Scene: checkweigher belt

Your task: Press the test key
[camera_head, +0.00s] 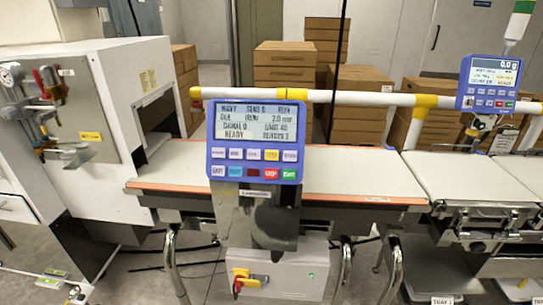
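A blue control panel (255,142) stands upright in front of the belt, near the middle of the view. Its lit screen (256,122) shows several lines of text, with one that looks like "READY". Below the screen are two rows of small keys. The upper row has white keys and one yellow key (271,155). The lower row has coloured keys, including a red key (271,174) and a green key (289,174). The key labels are too small to read surely, so I cannot tell which is the test key. Neither of my grippers is in view.
The pale belt (350,172) runs behind the panel. A white machine with a tunnel (155,115) stands left, with clamps (45,100) on its face. A second blue display (489,84) is at the right. Below the panel is a box with a red-yellow switch (243,282).

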